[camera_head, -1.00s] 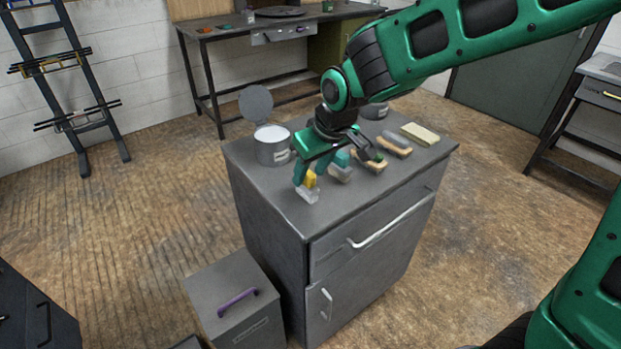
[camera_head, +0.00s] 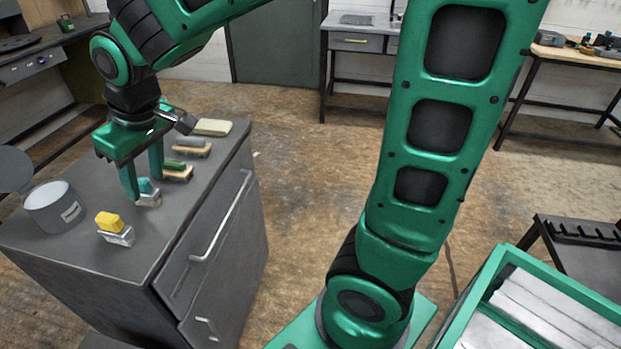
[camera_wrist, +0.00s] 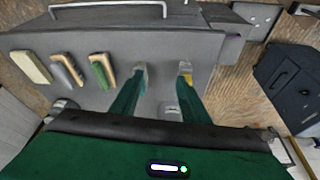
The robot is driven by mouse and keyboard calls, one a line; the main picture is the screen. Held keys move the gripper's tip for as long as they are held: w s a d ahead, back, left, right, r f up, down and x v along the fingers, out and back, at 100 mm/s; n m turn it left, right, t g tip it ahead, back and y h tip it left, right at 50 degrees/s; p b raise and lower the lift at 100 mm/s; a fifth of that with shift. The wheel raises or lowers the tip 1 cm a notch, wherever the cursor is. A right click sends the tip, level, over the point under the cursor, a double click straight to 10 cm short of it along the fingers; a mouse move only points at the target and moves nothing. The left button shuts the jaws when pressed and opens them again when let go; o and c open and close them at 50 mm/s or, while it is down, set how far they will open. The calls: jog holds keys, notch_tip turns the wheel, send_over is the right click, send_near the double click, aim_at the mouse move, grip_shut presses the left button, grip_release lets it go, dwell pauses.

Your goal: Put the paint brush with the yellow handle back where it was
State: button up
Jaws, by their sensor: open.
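The yellow-handled brush (camera_head: 110,226) rests near the front left of the grey cabinet top, its pale grey head on the surface. My gripper (camera_head: 144,182) is open and empty, to the right of and behind this brush in the head view. Its fingers are beside a teal-handled brush (camera_head: 148,190); whether they touch it I cannot tell. In the wrist view, the yellow handle (camera_wrist: 188,79) shows partly hidden at the right finger of my gripper (camera_wrist: 162,72).
A green-handled brush (camera_head: 177,170), a grey-handled brush (camera_head: 192,148) and a pale yellow block (camera_head: 212,127) line the cabinet top (camera_head: 85,255) farther back. An open white-filled can (camera_head: 54,207) stands at the left. The cabinet's front right corner is clear.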

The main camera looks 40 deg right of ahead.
jog(key=s+d+f+m+g+h, duration=0.1)
jog(key=s+d+m, duration=0.3)
jog(key=d, duration=0.6)
jog(key=s+d+m+g+h, duration=0.1)
jog(key=s+d+m, duration=0.1)
jog(key=s+d, duration=0.6)
jog(key=s+d+f+m+g, duration=0.1)
jog(key=s+d+f+m, duration=0.2)
jog(key=s+d, duration=0.8)
jog(key=s+m, duration=0.1)
jog(key=m, duration=0.1)
jog(key=shift+s+m+g+y, duration=0.3)
jog(key=shift+s+g, duration=0.1)
jog(key=shift+d, duration=0.1)
